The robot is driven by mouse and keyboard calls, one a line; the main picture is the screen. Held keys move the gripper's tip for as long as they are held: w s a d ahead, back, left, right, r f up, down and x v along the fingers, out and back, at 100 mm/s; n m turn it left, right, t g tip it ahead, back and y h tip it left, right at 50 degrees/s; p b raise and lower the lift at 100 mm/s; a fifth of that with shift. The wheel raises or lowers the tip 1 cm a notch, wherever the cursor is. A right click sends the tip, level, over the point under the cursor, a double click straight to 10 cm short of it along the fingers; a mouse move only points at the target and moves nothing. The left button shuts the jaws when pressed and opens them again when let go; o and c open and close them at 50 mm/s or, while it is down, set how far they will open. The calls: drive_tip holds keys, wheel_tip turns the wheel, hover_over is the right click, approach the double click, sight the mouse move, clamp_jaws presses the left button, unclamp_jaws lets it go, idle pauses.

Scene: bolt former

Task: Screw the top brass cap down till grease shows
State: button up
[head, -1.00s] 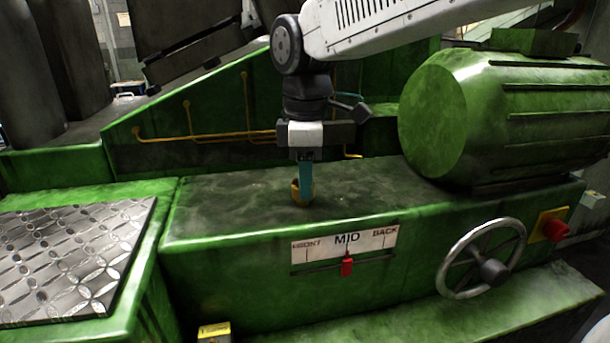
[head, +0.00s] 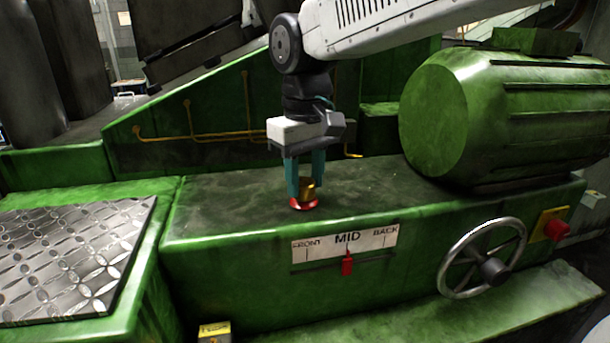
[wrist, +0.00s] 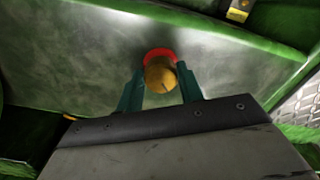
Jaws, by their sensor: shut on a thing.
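The brass cap (head: 308,188) stands upright on top of the green machine bed (head: 240,212). A red ring (head: 304,205) shows around its foot. In the wrist view I see the cap (wrist: 159,75) from above, with a dark line on its top, and part of the red ring (wrist: 158,53) beyond it. My gripper (head: 305,182) points straight down, with one teal finger on each side of the cap, and is shut on it. The fingers hide part of the cap's sides. I cannot make out grease apart from the red ring.
A large green motor (head: 500,120) stands to the right of my arm. A handwheel (head: 482,258) and a red button (head: 556,231) are on the front right. A FRONT-MID-BACK plate (head: 345,243) has a red pointer at MID. The bed around the cap is clear.

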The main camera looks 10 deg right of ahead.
sight(304, 182)
drive_tip(key=m, duration=0.4)
drive_tip(key=shift+a+m, duration=0.1)
drive_tip(key=shift+m, duration=0.3)
idle(0.4)
drive_tip(key=o, duration=1)
wheel_tip(304, 182, up, 8)
drive_tip(key=shift+f, duration=0.1)
